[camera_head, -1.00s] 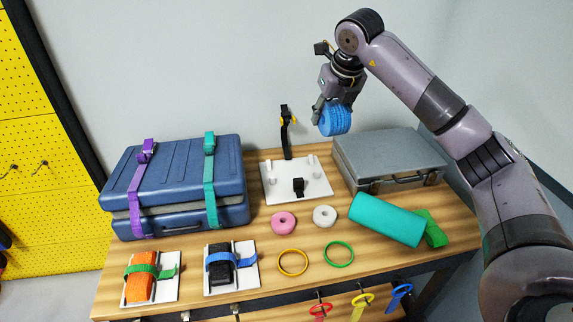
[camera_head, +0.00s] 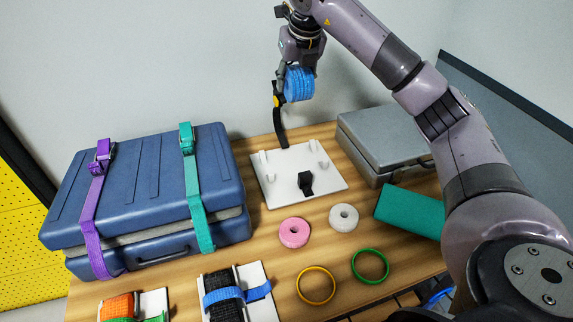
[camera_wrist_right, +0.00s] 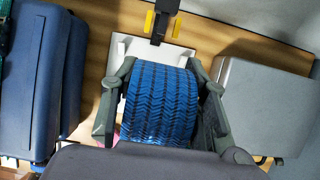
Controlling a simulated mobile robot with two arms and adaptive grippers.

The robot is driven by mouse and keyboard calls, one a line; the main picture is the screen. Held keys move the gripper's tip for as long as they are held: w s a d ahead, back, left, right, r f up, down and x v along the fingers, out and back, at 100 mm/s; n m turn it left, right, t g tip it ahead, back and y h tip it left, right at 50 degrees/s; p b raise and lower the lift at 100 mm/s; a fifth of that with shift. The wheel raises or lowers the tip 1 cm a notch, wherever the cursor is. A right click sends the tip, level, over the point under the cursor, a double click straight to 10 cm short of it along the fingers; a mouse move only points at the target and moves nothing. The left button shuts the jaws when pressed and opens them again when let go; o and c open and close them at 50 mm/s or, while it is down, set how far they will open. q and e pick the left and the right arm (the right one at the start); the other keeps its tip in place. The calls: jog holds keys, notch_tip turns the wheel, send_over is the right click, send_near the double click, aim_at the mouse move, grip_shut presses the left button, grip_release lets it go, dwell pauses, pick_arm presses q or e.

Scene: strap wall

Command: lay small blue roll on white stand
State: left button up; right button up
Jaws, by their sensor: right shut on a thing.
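The small blue roll (camera_head: 299,83) is held in my right gripper (camera_head: 297,75), up in the air above the back part of the white stand (camera_head: 280,188). In the right wrist view the ribbed blue roll (camera_wrist_right: 160,105) sits between the two fingers, which press on its ends. The white stand lies on the table with small upright pegs and a black strap with a buckle (camera_head: 305,181) on it. It shows partly behind the roll in the right wrist view (camera_wrist_right: 185,55). My left gripper is not in view.
A strapped blue suitcase (camera_head: 150,190) stands left of the stand, a grey case (camera_head: 385,140) right. In front lie a pink ring (camera_head: 294,232), white ring (camera_head: 343,217), yellow ring (camera_head: 316,285), green ring (camera_head: 370,266) and teal block (camera_head: 410,212). A black upright strap (camera_head: 280,125) rises behind the stand.

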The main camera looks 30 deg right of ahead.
jog(key=shift+w+f, duration=0.25)
jog(key=shift+f, duration=0.35)
send_over(288, 155)
jog(key=s, duration=0.2)
jog(key=f, duration=1)
jog(key=f+p, duration=0.1)
jog(key=f, duration=0.4)
jog(key=shift+w+a+f, duration=0.1)
jog(key=shift+w+f, duration=0.15)
jog(key=shift+f, duration=0.15)
notch_tip(288, 155, down, 4)
jog(key=shift+f, duration=0.25)
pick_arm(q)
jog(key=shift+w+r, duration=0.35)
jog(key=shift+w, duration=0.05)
pick_arm(e)
jog(key=o, duration=0.8)
jog(key=shift+f, duration=0.15)
jog(key=o, duration=0.4)
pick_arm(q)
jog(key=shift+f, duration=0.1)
pick_arm(e)
jog(key=shift+o, duration=0.2)
